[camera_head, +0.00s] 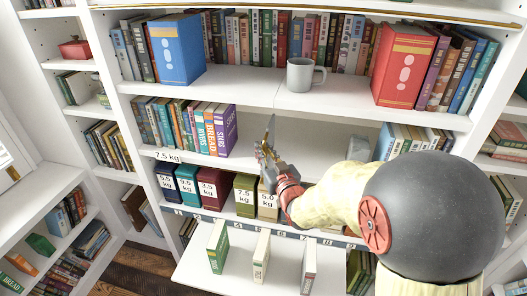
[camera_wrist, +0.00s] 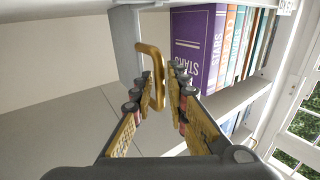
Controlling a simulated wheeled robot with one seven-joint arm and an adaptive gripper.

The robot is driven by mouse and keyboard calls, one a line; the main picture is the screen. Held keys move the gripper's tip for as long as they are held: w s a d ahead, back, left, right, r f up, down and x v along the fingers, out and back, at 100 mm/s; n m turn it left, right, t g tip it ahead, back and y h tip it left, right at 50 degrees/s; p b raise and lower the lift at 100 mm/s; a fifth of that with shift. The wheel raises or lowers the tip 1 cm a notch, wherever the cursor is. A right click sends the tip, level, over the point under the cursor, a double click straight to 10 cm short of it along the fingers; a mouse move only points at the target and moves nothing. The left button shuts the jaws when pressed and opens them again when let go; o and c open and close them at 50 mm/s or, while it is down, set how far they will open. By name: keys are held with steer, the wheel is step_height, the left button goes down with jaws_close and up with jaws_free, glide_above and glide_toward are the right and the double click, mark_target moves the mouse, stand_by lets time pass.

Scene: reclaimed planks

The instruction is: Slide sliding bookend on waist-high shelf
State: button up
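The sliding bookend (camera_head: 270,130) is an upright thin plate on the waist-high shelf, right of a purple book (camera_head: 226,131) with a gap between them. In the wrist view the bookend (camera_wrist: 127,42) is a grey plate with a gold loop handle (camera_wrist: 156,72), and the purple book (camera_wrist: 196,45) is to its right. My gripper (camera_head: 266,150) is at the bookend's front. In the wrist view my gripper (camera_wrist: 163,85) has one finger on each side of the handle, with narrow gaps beside the bar. Contact is hard to judge.
The shelf (camera_head: 312,140) right of the bookend is bare up to a grey block (camera_head: 358,149) and more books. A mug (camera_head: 300,75) and blue (camera_head: 178,50) and red (camera_head: 402,65) binders stand on the shelf above. Weight-labelled boxes (camera_head: 213,188) stand below.

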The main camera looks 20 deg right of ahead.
steer(key=shift+o, duration=0.8)
steer(key=s, duration=1.2)
steer(key=shift+a, duration=0.25)
